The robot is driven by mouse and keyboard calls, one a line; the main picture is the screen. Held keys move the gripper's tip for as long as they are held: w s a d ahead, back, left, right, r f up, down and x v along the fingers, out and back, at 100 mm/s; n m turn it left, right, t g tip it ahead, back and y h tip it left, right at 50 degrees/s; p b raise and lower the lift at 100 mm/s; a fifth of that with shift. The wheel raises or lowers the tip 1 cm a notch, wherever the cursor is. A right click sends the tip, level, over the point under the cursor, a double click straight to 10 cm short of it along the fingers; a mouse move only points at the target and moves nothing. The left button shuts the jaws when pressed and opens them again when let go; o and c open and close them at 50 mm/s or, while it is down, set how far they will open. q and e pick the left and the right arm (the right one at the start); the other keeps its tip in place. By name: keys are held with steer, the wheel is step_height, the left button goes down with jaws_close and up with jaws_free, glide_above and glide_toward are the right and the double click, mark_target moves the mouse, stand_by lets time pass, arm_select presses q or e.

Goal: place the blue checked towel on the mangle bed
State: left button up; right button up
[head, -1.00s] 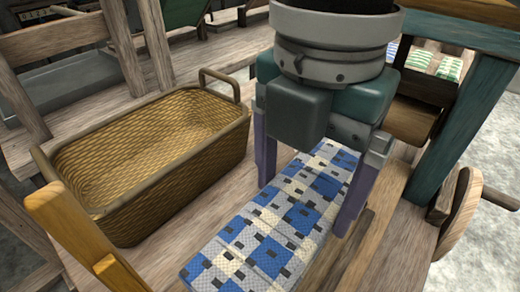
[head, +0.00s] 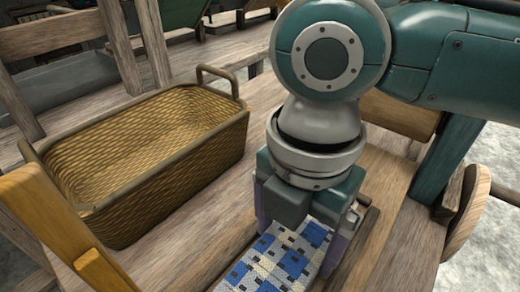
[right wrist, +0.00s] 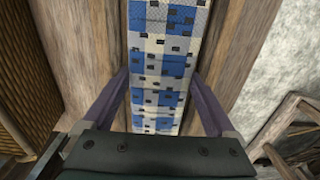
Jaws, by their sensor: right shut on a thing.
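The blue checked towel (head: 290,255), with blue, white and cream squares and small dark patches, is a long flat strip at the lower middle of the head view. My right gripper (head: 300,242) comes down over it from above. Its two purple fingers stand on either side of the towel and are shut on it across its width. In the right wrist view the towel (right wrist: 160,70) runs lengthwise between the fingers. Wood lies below it; I cannot tell whether it touches that wood. I cannot tell for sure which part is the mangle bed. My left gripper is not in view.
An empty wicker basket (head: 140,165) stands left of the towel on the wooden planks. A yellow wooden bar (head: 50,225) is at the lower left. A teal post (head: 447,165) and a wooden wheel (head: 468,212) stand at the right. Bare planks (head: 215,220) lie between basket and towel.

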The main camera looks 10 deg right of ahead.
steer(key=o, duration=1.1)
